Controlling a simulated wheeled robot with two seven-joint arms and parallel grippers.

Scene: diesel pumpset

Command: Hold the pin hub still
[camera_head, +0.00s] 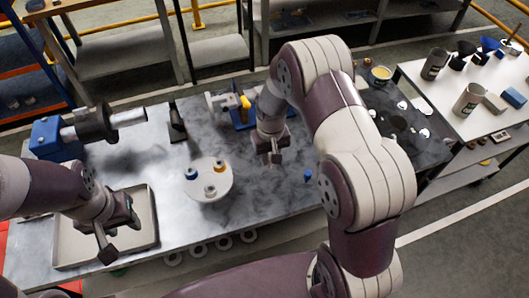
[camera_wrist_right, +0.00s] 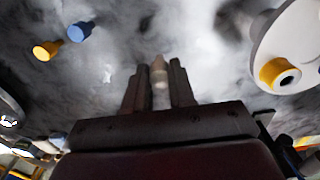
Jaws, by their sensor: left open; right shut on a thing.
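A dark round hub (camera_head: 92,122) sits on the shaft of a blue machine (camera_head: 45,138) at the left of the bench in the head view. I cannot tell for sure that this is the pin hub. My left gripper (camera_head: 120,234) is open and empty over the grey tray, in front of the hub and apart from it. My right gripper (camera_head: 275,157) is right of the round plate. In the right wrist view its fingers (camera_wrist_right: 159,85) are shut on a small pale grey pin-like part (camera_wrist_right: 159,70). Much of this part is hidden between the fingers.
A round white plate (camera_head: 211,190) carries blue, yellow and pale rings. A shallow grey tray (camera_head: 148,200) lies at front left. A dark upright stand (camera_head: 176,122) and a blue-based unit (camera_head: 240,115) stand behind. A small blue piece (camera_head: 308,175) lies at right. Bare bench shows around the plate.

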